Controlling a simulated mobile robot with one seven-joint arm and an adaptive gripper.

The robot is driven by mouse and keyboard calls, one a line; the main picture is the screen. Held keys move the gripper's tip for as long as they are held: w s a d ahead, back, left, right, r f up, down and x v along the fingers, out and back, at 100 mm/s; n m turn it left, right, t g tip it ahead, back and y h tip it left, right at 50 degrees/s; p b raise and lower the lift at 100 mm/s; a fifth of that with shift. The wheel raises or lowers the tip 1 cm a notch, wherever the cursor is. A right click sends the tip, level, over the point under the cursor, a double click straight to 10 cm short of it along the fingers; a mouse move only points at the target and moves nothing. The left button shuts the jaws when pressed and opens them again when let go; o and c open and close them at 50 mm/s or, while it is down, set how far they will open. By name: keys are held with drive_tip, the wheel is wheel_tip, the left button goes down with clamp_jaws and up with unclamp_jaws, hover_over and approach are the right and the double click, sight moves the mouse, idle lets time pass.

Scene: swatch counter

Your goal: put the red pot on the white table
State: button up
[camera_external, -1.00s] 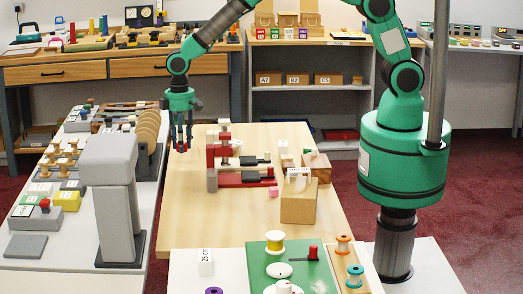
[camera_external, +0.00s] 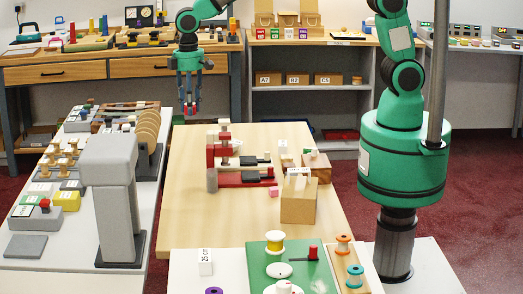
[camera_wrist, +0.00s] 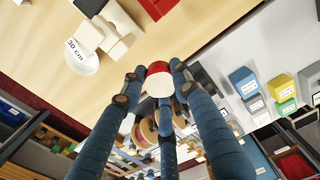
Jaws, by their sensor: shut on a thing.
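My gripper (camera_external: 189,108) is shut on the red pot (camera_wrist: 158,69), a small piece with a red band and a white face. In the external view it hangs high near the back left corner of the wooden table. The gripper also shows in the wrist view (camera_wrist: 157,84), with the pot between its fingertips. In the external view only a little red shows between the fingers. A white table (camera_external: 125,283) with a long pale top runs along the left side. Another white-topped surface (camera_external: 222,277) is at the front. I cannot tell which one the task names.
The wooden table (camera_external: 190,215) carries a red-and-grey device (camera_external: 222,160) and a cardboard box (camera_external: 298,205). A grey stand (camera_external: 110,190) rises on the left white table, among several blocks and spools. A workbench (camera_external: 120,70) stands behind my gripper. The wooden table's front left is clear.

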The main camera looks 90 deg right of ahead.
drive_tip(key=shift+n, duration=0.3)
drive_tip(key=s+a, duration=0.8)
drive_tip(key=s, duration=0.1)
drive_tip(key=shift+a+r, duration=0.2)
drive_tip(key=shift+a, duration=0.15)
drive_tip(key=p, duration=0.1)
hover_over(259, 192)
wheel_tip(259, 192, down, 12)
drive_tip(key=shift+r+n, duration=0.15)
drive_tip(key=shift+n, duration=0.25)
drive_tip(key=shift+w, duration=0.1)
drive_tip(key=shift+f+b, duration=0.65)
drive_tip(key=shift+f, duration=2.45)
drive_tip(key=shift+f+b, duration=0.45)
drive_tip(key=shift+f, duration=1.45)
drive_tip(key=shift+f, duration=0.15)
